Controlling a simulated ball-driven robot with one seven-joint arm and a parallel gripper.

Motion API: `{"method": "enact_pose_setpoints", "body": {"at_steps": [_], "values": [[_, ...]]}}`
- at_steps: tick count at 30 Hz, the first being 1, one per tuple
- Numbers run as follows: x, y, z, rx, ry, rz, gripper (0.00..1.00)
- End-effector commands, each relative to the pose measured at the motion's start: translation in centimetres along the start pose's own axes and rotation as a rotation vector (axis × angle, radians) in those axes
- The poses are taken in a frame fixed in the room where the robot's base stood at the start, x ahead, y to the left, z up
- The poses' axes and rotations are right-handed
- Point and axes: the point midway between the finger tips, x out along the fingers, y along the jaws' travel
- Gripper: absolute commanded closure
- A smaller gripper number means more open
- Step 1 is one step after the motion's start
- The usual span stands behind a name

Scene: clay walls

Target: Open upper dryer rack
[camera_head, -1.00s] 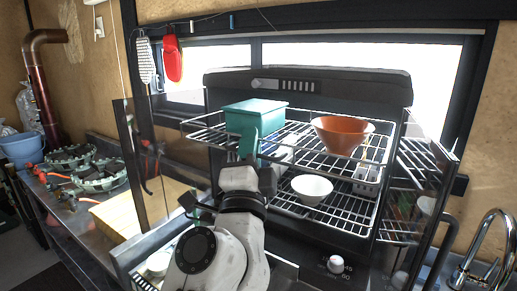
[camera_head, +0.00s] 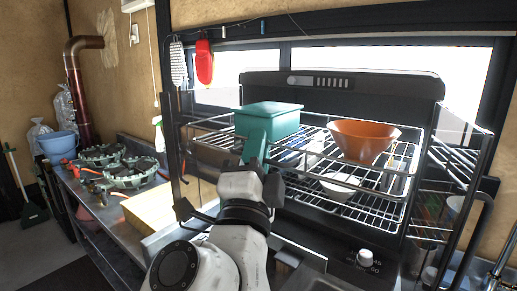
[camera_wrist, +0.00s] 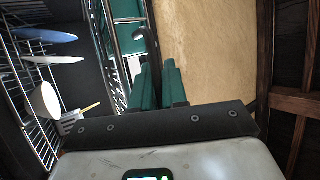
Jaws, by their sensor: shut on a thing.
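The dryer's upper wire rack (camera_head: 312,148) sticks out from the front of the dark dryer. It carries a teal lidded box (camera_head: 268,122) at left and an orange bowl (camera_head: 362,141) at right. My gripper (camera_head: 256,147) is at the rack's front edge, just in front of the box, with teal fingers. In the wrist view my gripper (camera_wrist: 156,75) is shut at the rack's rim wire (camera_wrist: 140,36). The exact contact is partly hidden by the fingers.
A white bowl (camera_head: 338,184) sits on the rack below, partly behind the upper rack's wires. A tap (camera_head: 503,262) is at lower right.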

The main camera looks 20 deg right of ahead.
Motion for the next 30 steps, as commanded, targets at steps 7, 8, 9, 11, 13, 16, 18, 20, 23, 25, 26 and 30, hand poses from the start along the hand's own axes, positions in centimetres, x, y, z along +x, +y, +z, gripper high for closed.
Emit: {"method": "enact_pose_setpoints", "body": {"at_steps": [7,8,9,11,13,16,18,20,23,25,26,30], "values": [[0.0,0.1,-0.1,-0.002,0.001,0.002,0.82],[0.0,0.1,-0.1,-0.002,0.001,0.001,0.82],[-0.1,0.1,0.0,-0.001,0.001,0.001,0.82],[-0.2,0.1,0.0,-0.001,0.001,0.001,0.82],[-0.8,0.2,0.1,0.000,0.000,0.001,0.82],[-2.2,0.2,0.1,0.000,-0.001,0.000,0.82],[-3.5,0.3,0.2,0.001,-0.002,0.000,0.82],[-4.7,0.3,0.2,0.001,-0.003,0.000,0.82],[-6.6,0.3,0.2,0.000,-0.002,0.000,0.82],[-7.8,0.3,0.2,0.001,-0.003,0.001,0.82],[-8.2,0.3,0.1,0.000,-0.002,0.001,0.82],[-9.9,0.3,0.1,-0.001,-0.001,0.002,0.82]]}}
